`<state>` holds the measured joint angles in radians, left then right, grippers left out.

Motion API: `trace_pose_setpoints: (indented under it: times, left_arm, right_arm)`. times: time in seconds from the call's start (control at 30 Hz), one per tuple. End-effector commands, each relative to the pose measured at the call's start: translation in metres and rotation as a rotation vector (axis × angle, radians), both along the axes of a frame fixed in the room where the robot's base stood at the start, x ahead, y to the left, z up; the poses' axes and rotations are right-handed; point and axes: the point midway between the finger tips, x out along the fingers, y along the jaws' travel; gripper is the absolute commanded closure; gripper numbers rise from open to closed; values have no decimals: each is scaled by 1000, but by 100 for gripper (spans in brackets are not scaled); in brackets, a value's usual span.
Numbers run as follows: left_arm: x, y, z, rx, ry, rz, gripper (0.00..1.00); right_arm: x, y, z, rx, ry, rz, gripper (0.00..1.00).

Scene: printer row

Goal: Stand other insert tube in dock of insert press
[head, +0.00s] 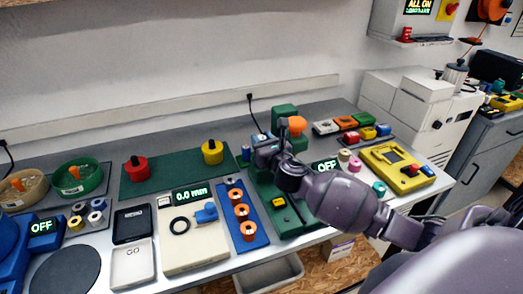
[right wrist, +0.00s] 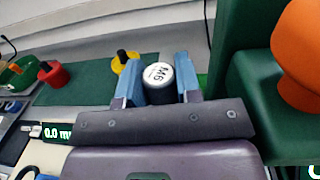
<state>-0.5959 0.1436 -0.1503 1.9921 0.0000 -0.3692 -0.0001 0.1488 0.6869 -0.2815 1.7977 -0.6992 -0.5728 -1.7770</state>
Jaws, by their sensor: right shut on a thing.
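The green insert press (head: 283,112) with its orange knob (head: 297,124) stands right of the table's middle. It also fills the right side of the right wrist view (right wrist: 237,80), with its orange knob (right wrist: 300,55) there. My right gripper (head: 262,143) is beside the press column. In the right wrist view its blue fingers are shut on an insert tube (right wrist: 159,74) with a white cap marked M6 and a dark body. The tube's lower end and the dock are hidden, so I cannot tell whether they touch. My left gripper is not in view.
A blue rack (head: 242,219) with several copper-coloured spools lies left of the press. A green mat (head: 176,170) holds a red pot (head: 136,170) and a yellow pot (head: 212,153). A yellow device (head: 390,165) and small spools stand to the right.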

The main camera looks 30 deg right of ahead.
Motion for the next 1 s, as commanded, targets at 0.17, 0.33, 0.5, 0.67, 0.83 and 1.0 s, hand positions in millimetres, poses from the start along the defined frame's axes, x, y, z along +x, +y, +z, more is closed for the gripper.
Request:
trace_pose_setpoints:
  times: [0.17, 0.33, 0.5, 0.67, 0.83, 1.0]
  left_arm:
    - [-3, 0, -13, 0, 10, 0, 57]
    - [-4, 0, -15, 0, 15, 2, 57]
    - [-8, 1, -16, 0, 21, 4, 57]
    - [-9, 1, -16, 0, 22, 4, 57]
    - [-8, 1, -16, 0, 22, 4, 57]
    - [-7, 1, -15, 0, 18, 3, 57]
  right_arm:
    - [0, 0, -30, 3, 5, -1, 93]
    - [0, 0, -31, 2, 1, 0, 93]
    - [0, 0, -31, 1, 1, 0, 58]
    - [0, 0, -31, 1, 1, 1, 43]
    - [0, 0, -31, 1, 1, 0, 43]
    - [-8, 1, -31, 1, 2, 1, 43]
